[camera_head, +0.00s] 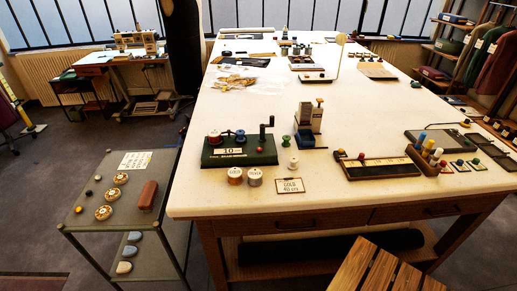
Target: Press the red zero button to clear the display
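My gripper is not in view. A dark green device (238,155) stands near the front left of the big table. It has a small white plate (229,151) that appears to read "10", and a crank on its right. A small red knob (361,156) shows on a long wooden tray (388,172) to the right. Another device (313,75) with a tall thin arm stands farther back. No zero marking is legible.
The pale table (330,215) has clear room along its front edge. Thread spools (234,176) and a "GOLD" card (290,186) lie near the green device. A grey side cart (90,228) stands at left, a slatted wooden seat (370,270) in front.

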